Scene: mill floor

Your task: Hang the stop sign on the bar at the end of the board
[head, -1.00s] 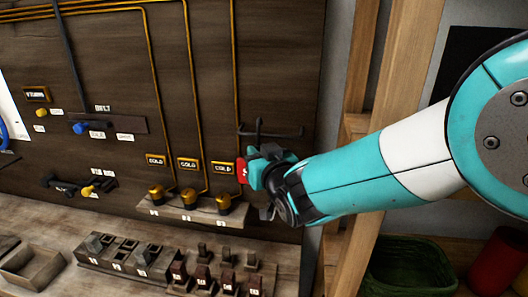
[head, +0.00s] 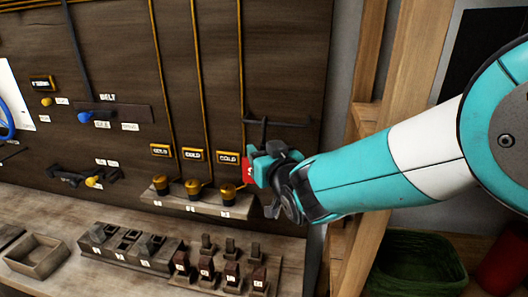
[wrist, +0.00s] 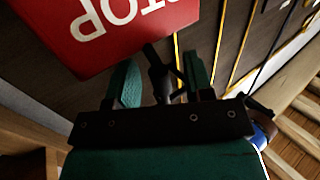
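The red stop sign (wrist: 125,30) fills the upper left of the wrist view, its lettering upside down there. In the head view only a red sliver of the sign (head: 248,171) shows left of my gripper (head: 272,165). My gripper also shows in the wrist view (wrist: 163,78), with its green fingers on either side of a dark stem at the sign's edge. It seems shut on this stem; contact is not clear. The dark bar (head: 288,123) is at the right end of the board (head: 285,60). The stem rises above my gripper to about the bar's height; whether they touch is unclear.
A wooden post (head: 408,60) is right of the board. Small dark blocks (head: 205,270) crowd the counter below. A green basket (head: 415,265) is at lower right.

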